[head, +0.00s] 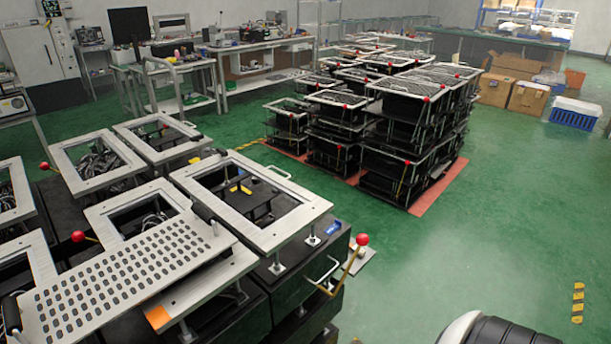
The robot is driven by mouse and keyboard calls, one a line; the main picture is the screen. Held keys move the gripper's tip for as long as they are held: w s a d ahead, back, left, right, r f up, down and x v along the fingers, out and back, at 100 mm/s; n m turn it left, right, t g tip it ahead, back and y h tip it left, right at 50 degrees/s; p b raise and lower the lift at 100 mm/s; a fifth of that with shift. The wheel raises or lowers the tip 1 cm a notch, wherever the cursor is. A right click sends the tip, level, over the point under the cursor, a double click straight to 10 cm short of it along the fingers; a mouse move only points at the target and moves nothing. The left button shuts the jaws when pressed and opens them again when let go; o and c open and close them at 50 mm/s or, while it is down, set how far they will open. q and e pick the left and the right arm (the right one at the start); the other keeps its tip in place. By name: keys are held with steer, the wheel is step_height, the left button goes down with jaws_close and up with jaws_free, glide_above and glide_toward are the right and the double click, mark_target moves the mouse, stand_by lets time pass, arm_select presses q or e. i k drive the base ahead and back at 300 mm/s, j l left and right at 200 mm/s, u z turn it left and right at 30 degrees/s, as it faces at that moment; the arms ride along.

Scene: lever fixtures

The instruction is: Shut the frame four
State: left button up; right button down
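Several silver fixtures with rectangular frames stand on black boxes at the left; no number is readable, so I cannot tell which is frame four. The nearest large frame (300,221) lies above a black box, on short posts, with a white handle (268,171) on its far side. A lever with a red knob (362,240) stands at its right front corner. A silver plate with rows of dark slots (125,281) lies across the front fixtures, beside that frame. A black cylindrical grip (11,314) shows at its left end. Neither gripper can be made out.
More stacked black fixtures with red knobs (410,120) stand on orange mats at centre back. Benches (255,60) line the back; cardboard boxes (528,97) and a blue-white crate (574,113) stand at back right.

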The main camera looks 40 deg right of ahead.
mark_target(313, 207)
steer(key=i+l+u, duration=0.2)
steer(key=l, duration=1.4)
steer(key=l+u, duration=0.25)
steer(key=l, duration=1.4)
steer(key=i, duration=0.05)
